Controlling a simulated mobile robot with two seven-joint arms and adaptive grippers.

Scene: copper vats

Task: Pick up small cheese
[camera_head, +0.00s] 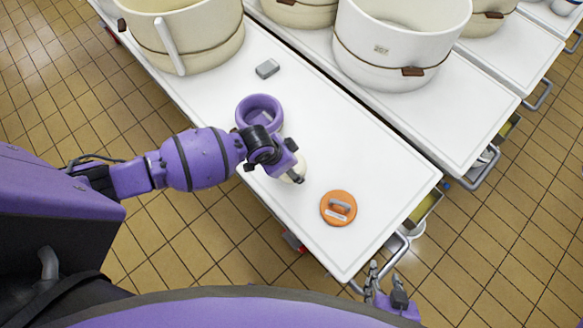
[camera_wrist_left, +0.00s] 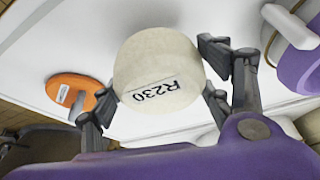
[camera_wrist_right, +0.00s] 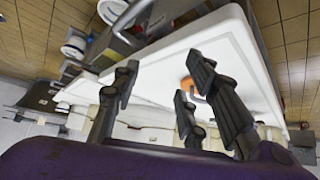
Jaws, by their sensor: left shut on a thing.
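The small cheese is a pale cream cylinder marked R230 (camera_wrist_left: 160,75), which fills the middle of the left wrist view. In the head view the cheese (camera_head: 294,168) shows partly behind my left gripper (camera_head: 291,170), at the near-left edge of the white table. My left gripper is shut on it, with fingers at both sides in the left wrist view. I cannot tell whether the cheese touches the table. My right gripper (camera_head: 386,291) is open and empty, low beside the table's near right corner. Its spread fingers (camera_wrist_right: 162,82) show in the right wrist view.
The white table (camera_head: 330,130) carries a purple ring-shaped mould (camera_head: 246,118) behind the cheese, an orange disc with a grey handle (camera_head: 328,203) to its right, and a small grey block (camera_head: 267,69). Large vats (camera_head: 205,40) stand farther back.

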